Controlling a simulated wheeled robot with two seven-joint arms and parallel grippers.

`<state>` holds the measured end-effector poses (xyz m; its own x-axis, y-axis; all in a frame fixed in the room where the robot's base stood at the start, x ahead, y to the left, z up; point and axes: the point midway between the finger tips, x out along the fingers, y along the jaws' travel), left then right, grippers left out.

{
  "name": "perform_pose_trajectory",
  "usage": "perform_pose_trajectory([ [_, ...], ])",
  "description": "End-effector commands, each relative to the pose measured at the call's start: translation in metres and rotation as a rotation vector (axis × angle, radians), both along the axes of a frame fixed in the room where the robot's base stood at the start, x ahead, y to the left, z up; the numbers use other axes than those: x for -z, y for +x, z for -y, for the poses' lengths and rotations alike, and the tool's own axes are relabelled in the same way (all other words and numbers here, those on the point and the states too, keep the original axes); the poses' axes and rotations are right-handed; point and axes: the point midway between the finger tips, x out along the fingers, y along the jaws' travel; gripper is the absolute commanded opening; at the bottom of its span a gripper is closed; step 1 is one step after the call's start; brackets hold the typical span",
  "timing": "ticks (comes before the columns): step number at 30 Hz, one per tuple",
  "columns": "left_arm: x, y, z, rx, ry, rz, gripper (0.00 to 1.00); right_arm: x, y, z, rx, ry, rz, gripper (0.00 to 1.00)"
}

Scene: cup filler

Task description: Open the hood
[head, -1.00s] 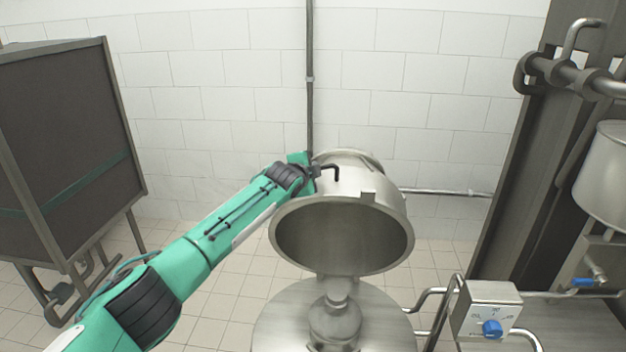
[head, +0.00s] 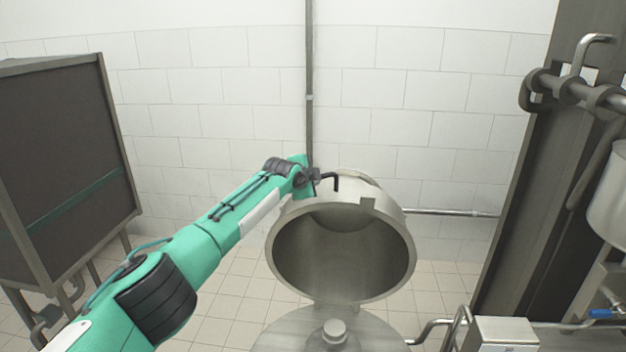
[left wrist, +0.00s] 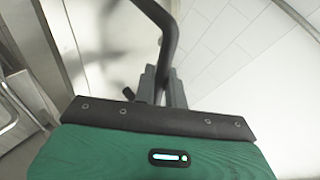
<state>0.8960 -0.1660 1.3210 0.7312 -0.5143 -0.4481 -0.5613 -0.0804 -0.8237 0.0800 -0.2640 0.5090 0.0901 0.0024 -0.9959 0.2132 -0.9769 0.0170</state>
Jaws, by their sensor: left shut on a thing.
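The hood (head: 393,210) is a round, steel, bowl-like cover in the middle of the head view. It is tilted up, with its hollow underside facing me. A dark bent handle (head: 336,181) sits at its upper left. My left gripper (head: 316,180) reaches in from the left and is at this handle. In the left wrist view the fingers (left wrist: 160,82) are shut on the dark handle bar (left wrist: 160,18), which bends away up and left. The exact contact of the fingertips is small and partly hidden. My right gripper is in neither view.
Below the hood is a round steel machine top (head: 290,330) with a central knob (head: 334,332). A dark-panelled cabinet (head: 65,150) stands at left. Pipes (head: 580,90) and a steel vessel (head: 610,205) are at right. A tiled wall is behind.

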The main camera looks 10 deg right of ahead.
Motion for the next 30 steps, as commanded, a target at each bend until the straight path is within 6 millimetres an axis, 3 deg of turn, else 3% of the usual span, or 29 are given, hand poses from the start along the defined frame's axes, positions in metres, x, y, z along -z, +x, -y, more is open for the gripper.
perform_pose_trajectory([
  [2, 0.004, -0.001, 0.0, -0.001, 0.003, -0.006, 0.0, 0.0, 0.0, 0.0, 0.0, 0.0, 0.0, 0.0],
  [3, 0.005, -0.001, 0.0, -0.001, 0.003, -0.006, 0.16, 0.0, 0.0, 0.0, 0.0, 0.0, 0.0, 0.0],
  [6, 0.004, -0.001, 0.0, -0.001, 0.003, -0.006, 0.31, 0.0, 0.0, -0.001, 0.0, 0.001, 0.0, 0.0],
  [20, 0.001, -0.003, -0.003, 0.001, 0.002, -0.002, 0.31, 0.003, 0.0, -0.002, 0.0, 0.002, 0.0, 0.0],
  [30, -0.009, -0.019, -0.015, 0.001, 0.002, 0.0, 0.31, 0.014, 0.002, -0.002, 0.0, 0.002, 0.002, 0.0],
])
